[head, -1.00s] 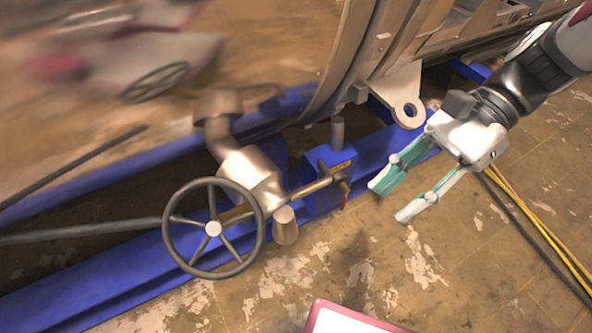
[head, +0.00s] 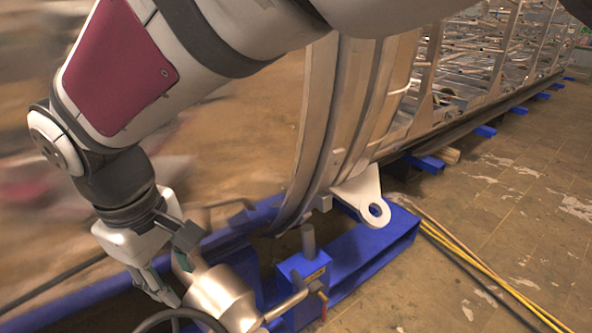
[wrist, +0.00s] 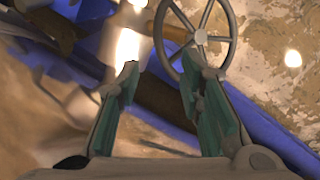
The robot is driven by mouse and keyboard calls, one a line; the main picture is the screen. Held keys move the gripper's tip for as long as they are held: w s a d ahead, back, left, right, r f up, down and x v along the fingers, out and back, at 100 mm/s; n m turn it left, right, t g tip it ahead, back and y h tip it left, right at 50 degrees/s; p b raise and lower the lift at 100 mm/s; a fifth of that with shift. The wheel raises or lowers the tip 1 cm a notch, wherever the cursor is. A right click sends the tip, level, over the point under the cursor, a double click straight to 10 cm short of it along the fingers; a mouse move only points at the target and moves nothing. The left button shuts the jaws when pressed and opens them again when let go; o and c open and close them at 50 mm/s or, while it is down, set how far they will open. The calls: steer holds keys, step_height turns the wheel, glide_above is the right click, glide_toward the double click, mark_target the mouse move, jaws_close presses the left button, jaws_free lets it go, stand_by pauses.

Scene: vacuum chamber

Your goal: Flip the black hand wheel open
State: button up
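The dark grey spoked hand wheel (head: 180,314) is at the bottom edge of the head view, where only the top of its rim shows. In the wrist view, most of the hand wheel (wrist: 201,37) shows at the top, with its hub and spokes. It is joined to a metallic valve body (head: 222,298). My gripper (head: 183,285) is over the valve, just above the rim in the head view. In the wrist view my gripper (wrist: 160,66) has its green-padded fingers apart with nothing between them. The right fingertip overlaps the wheel's lower rim; I cannot tell whether they touch.
A blue support frame (head: 375,262) runs beneath the big round chamber flange (head: 325,130). A small blue block with a post (head: 308,240) stands right of the valve. Yellow cables (head: 470,270) lie on the floor at right, where the floor is otherwise open.

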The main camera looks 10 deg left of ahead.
mark_target(200, 316)
steer(key=f+b, duration=0.1)
steer(key=f, duration=0.3)
steer(key=w+f+b, duration=0.1)
steer(key=f, duration=0.4)
steer(key=f+b, duration=0.1)
steer(key=f, duration=0.3)
steer(key=shift+w+d+f, duration=0.15)
steer(key=shift+w+f, duration=0.1)
steer(key=shift+w, duration=0.05)
jaws_close()
